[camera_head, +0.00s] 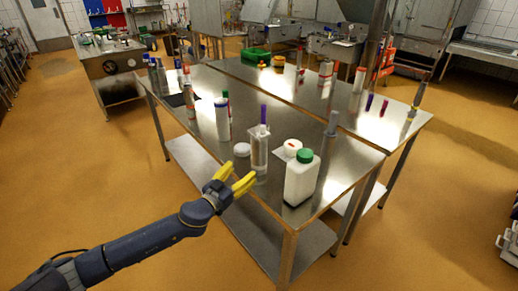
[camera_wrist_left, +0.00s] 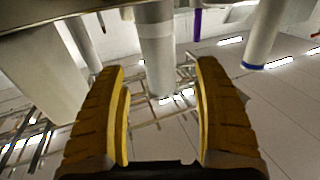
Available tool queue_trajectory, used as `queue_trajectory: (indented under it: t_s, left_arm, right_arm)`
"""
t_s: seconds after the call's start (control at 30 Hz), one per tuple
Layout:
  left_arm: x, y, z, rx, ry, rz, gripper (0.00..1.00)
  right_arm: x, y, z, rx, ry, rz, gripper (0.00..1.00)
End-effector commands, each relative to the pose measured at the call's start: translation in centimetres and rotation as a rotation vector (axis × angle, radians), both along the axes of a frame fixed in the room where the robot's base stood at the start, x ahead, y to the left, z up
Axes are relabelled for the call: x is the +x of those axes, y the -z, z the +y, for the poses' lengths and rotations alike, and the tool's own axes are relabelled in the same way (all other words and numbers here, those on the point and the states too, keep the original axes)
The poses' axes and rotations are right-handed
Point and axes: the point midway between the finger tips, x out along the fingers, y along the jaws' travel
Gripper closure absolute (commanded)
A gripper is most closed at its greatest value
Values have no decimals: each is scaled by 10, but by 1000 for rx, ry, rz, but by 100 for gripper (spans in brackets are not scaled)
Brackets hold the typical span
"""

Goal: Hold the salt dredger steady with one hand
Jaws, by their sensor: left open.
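My left gripper (camera_head: 238,177) is at the near left edge of the steel table, with its yellow fingers open and empty. A tall translucent container (camera_head: 259,152) with a purple upper part stands upright just beyond the fingertips. The left wrist view looks upside down. In it, a pale grey cylinder (camera_wrist_left: 156,50) shows beyond and between the open fingers (camera_wrist_left: 165,75), apart from both. It is likely the same container. No label reads, so I cannot tell for sure which container is the salt dredger. My right gripper is not in view.
On the steel table (camera_head: 190,130), a white jug with a green cap (camera_head: 302,178) and a white tub (camera_head: 292,147) stand right of the container. A white round piece (camera_head: 241,149) and a blue-capped white bottle (camera_head: 222,122) are left and behind. Several items stand farther back.

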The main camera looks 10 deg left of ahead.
Motion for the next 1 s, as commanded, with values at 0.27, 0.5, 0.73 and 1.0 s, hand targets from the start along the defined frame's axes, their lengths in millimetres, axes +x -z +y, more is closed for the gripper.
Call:
queue_trajectory:
  t_s: [0.27,0.5,0.73,1.0]
  left_arm:
    - [51,-16,36,28,-8,-42,32]
    - [75,-9,51,60,118,-27,32]
    - [77,9,58,82,269,17,32]
    - [59,30,56,83,436,76,32]
  right_arm:
    - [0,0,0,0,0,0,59]
    - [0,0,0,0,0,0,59]
    - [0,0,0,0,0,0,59]
    - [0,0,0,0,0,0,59]
